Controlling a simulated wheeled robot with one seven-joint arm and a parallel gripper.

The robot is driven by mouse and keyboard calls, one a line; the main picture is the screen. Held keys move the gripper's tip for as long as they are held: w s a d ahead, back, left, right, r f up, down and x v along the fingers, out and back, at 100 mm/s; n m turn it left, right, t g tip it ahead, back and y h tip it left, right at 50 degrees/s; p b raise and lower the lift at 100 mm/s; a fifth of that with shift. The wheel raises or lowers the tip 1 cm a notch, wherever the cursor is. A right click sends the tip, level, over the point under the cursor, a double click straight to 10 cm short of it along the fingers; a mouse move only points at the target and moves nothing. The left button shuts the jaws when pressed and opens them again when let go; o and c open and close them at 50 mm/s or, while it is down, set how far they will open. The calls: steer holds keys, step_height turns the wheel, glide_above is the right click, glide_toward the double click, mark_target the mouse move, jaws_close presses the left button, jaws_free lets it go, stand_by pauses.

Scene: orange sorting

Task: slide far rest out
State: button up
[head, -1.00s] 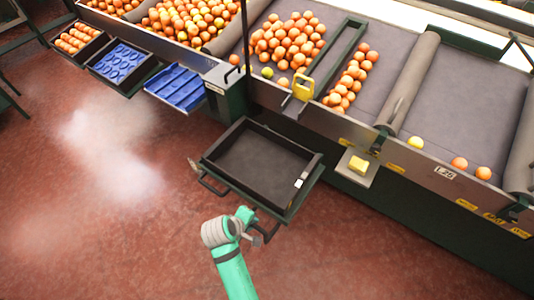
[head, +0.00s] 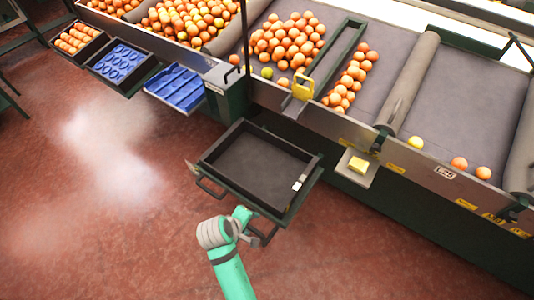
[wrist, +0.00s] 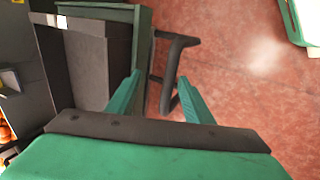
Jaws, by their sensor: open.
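A shallow black tray (head: 257,168) rests on a dark frame, the rest (head: 290,212), that juts out from the machine's front. The rest has a bar handle at its left (head: 210,188) and another at its lower right (head: 263,238). My gripper (head: 242,213) is at the rest's outer edge, beside the lower-right handle. In the wrist view my open gripper (wrist: 160,80) has a finger on either side of part of a dark bent handle (wrist: 172,72). Whether the fingers touch the handle cannot be told. The frames do not make clear which rest counts as far.
The sorting machine (head: 330,125) carries oranges on its belts behind the tray. Blue trays (head: 180,88) stand at the upper left. The red floor (head: 110,220) at the left and front is clear.

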steer(key=shift+r, duration=2.55)
